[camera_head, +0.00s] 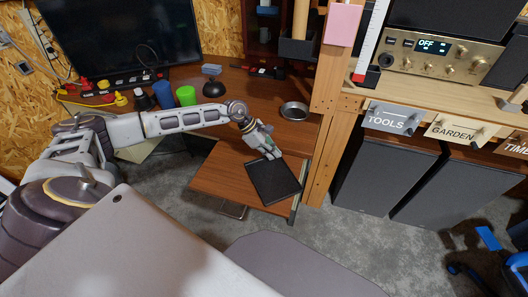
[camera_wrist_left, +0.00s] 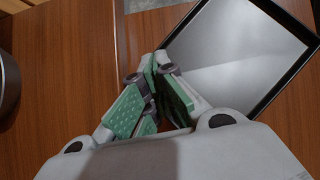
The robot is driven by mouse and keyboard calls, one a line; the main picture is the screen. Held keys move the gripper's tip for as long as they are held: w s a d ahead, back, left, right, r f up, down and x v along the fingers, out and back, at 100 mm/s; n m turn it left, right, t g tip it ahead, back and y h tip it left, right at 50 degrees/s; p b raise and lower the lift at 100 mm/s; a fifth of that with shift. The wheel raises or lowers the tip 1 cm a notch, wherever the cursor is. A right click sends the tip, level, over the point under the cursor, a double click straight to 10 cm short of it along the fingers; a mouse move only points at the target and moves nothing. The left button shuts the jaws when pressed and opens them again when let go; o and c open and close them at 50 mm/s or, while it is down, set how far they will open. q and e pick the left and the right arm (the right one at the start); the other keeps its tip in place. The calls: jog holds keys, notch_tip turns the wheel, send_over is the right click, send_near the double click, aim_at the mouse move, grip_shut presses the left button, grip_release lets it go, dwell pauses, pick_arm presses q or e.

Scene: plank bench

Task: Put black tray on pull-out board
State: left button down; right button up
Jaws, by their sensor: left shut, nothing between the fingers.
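The black tray (camera_head: 275,183) lies flat on the pull-out board (camera_head: 222,180), near the board's right end. The board is brown wood and sticks out from under the desk. My left gripper (camera_head: 271,154) is at the tray's far edge, with its fingers shut and nothing between them. In the left wrist view the gripper (camera_wrist_left: 158,62) points at the corner of the tray (camera_wrist_left: 235,55); whether it touches the rim I cannot tell. My right gripper is not in view.
A round metal dish (camera_head: 294,111) stands on the desk above the board. A green cup (camera_head: 186,96) and a blue cup (camera_head: 163,94) stand farther left. A wooden post (camera_head: 325,130) rises just right of the board. The board's left part is bare.

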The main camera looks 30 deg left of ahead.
aim_at(284, 161)
pick_arm(q)
jog(key=d, duration=0.1)
jog(key=w+d+f, duration=0.1)
jog(key=d, duration=0.1)
jog(key=shift+w, duration=0.1)
jog(key=shift+f, duration=0.2)
jog(key=shift+f+b, duration=0.15)
jog(key=shift+b, duration=0.2)
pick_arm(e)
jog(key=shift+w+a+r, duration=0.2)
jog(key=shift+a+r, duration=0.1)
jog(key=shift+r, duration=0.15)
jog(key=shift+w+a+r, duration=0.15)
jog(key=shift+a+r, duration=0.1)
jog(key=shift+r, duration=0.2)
pick_arm(q)
jog(key=shift+a, duration=0.1)
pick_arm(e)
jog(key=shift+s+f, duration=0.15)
